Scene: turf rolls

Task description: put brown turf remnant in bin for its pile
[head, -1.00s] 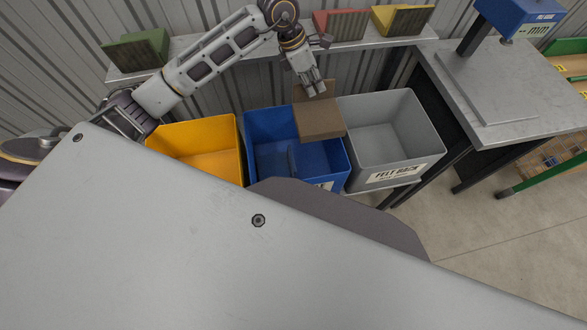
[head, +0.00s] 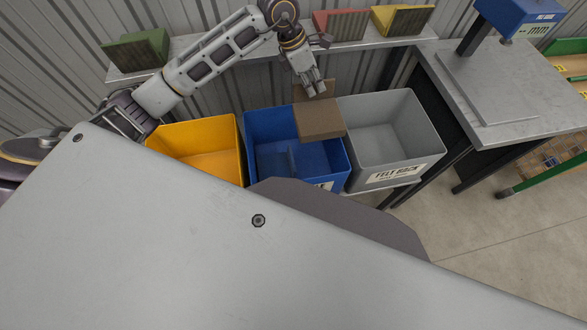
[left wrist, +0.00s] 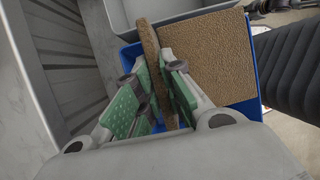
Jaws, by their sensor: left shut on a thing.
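The brown turf remnant (head: 320,119) is a bent piece with one upright flap and one flat flap. It hangs over the right part of the blue bin (head: 270,160), near the edge it shares with the grey bin. My left gripper (head: 314,88) is shut on the upright flap from above. In the left wrist view the remnant (left wrist: 215,58) shows a rough brown face, with its thin flap between the green finger pads (left wrist: 156,92). The grey bin (head: 385,150), labelled "FELT BACK", stands to the right. The blue bin's label is mostly hidden. My right gripper is not in view.
A yellow bin (head: 200,150) stands left of the blue one. Green (head: 137,50), red (head: 340,25) and yellow (head: 402,20) samples sit on the shelf behind. A metal bench (head: 500,85) with a blue device (head: 517,14) is at the right.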

